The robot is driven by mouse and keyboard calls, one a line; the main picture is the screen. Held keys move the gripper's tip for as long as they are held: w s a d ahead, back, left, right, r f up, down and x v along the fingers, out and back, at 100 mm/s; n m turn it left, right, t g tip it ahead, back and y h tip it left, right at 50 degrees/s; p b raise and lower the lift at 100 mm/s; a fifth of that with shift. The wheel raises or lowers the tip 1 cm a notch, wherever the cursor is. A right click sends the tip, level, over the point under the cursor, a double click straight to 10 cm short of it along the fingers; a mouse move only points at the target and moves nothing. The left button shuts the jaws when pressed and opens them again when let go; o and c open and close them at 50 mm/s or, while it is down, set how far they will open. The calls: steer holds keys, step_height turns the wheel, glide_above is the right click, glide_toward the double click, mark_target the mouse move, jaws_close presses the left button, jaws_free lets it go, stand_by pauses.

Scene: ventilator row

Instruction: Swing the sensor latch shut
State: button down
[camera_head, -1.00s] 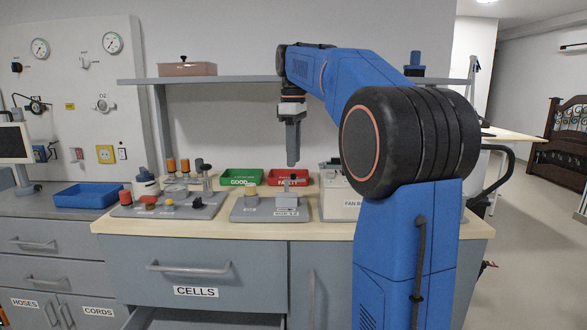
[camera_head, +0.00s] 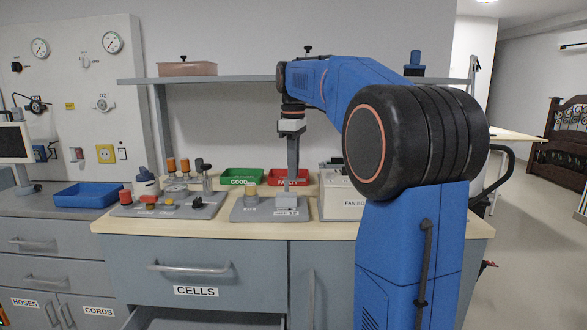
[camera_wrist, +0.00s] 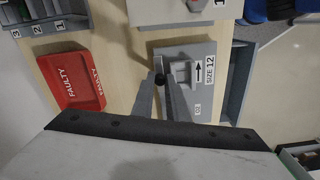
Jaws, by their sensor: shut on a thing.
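My gripper (camera_head: 292,196) points straight down at a small grey sensor block (camera_head: 291,213) on the grey plate (camera_head: 240,215) on the bench. The knob sits at the edge of a grey housing (camera_wrist: 205,52) marked with an arrow and "SIZE 12".
A red FAULTY tray (camera_head: 289,177) and a green GOOD tray (camera_head: 241,176) stand behind. A white fan box (camera_head: 343,206) is close on the right. A plate with several knobs (camera_head: 165,209) lies left. A shelf (camera_head: 225,79) runs above.

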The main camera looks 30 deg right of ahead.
steer(key=shift+m, duration=0.3)
steer(key=m, duration=0.4)
steer(key=shift+s+a+m, duration=0.3)
steer(key=m, duration=0.2)
steer(key=a+m, duration=0.1)
steer(key=m, duration=0.2)
steer(key=shift+s, duration=0.15)
steer(key=m, duration=0.4)
steer(key=shift+a, duration=0.3)
steer(key=shift+a+m, duration=0.15)
steer(key=shift+m, duration=0.75)
steer(key=shift+a+m, duration=0.15)
steer(key=shift+m, duration=0.75)
steer(key=shift+w, duration=0.2)
steer(key=c, duration=1.7)
jaws_free()
steer(key=shift+c, duration=0.2)
steer(key=shift+r, duration=0.15)
